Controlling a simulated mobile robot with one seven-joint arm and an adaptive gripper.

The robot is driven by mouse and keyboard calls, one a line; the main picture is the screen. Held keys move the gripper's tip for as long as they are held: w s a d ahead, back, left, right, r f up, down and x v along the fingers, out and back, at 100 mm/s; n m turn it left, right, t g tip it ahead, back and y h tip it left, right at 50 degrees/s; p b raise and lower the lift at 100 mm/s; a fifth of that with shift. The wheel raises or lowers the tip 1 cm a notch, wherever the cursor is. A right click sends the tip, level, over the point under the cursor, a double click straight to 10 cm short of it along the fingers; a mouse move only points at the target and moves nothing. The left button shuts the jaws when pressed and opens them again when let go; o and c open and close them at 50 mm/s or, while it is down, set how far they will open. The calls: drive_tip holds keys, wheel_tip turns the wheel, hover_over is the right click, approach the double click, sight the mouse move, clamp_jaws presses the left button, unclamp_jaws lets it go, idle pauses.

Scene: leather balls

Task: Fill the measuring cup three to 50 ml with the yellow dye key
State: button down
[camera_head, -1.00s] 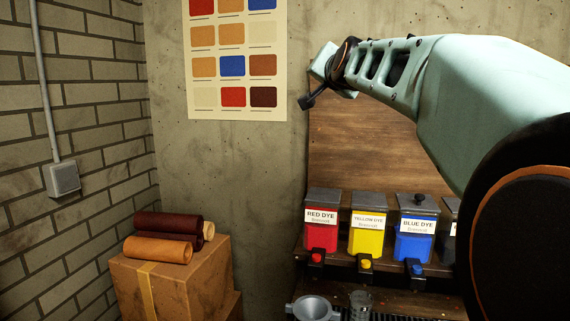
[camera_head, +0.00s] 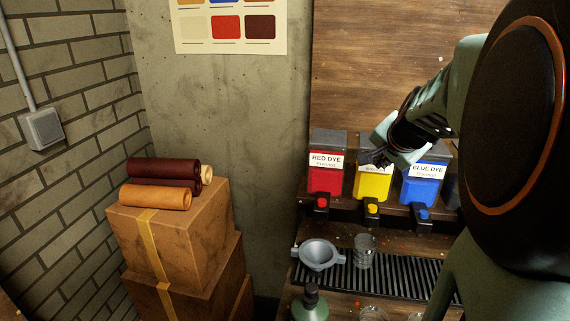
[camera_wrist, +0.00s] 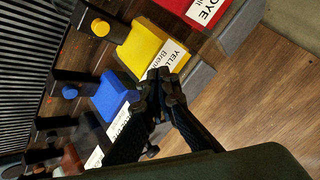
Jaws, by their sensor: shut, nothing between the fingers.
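The yellow dye dispenser (camera_head: 373,186) stands between the red and blue ones on a shelf. Its yellow key (camera_head: 372,209) is on the black tap at its front; the key also shows in the wrist view (camera_wrist: 100,27). My gripper (camera_head: 368,157) is shut and empty, in front of the yellow dispenser's upper part, covering its label in the head view. In the wrist view the closed fingertips (camera_wrist: 160,77) overlap the yellow label. A clear glass cup (camera_head: 364,252) stands on the ribbed drip mat below; I cannot tell which number it bears.
The red dispenser (camera_head: 324,180) and blue dispenser (camera_head: 421,191) flank the yellow one. A green bottle (camera_head: 310,306) and other glassware (camera_head: 372,314) are at the front. Boxes (camera_head: 185,235) stand left.

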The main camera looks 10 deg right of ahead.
sight(374, 208)
drive_tip(key=shift+s+f, duration=0.4)
drive_tip(key=shift+f, duration=0.2)
drive_tip(key=shift+d, duration=0.1)
wheel_tip(374, 208, down, 9)
drive_tip(key=b, duration=0.7)
drive_tip(key=shift+r+b, duration=0.15)
drive_tip(key=shift+b, duration=0.15)
idle(0.8)
drive_tip(key=shift+f+b, duration=0.4)
drive_tip(key=shift+b, duration=0.05)
drive_tip(key=shift+f+b, duration=0.5)
drive_tip(key=shift+f, duration=0.1)
idle(1.2)
drive_tip(key=shift+r, duration=0.15)
idle(0.8)
drive_tip(key=shift+r+p, duration=0.75)
drive_tip(key=shift+r, duration=0.1)
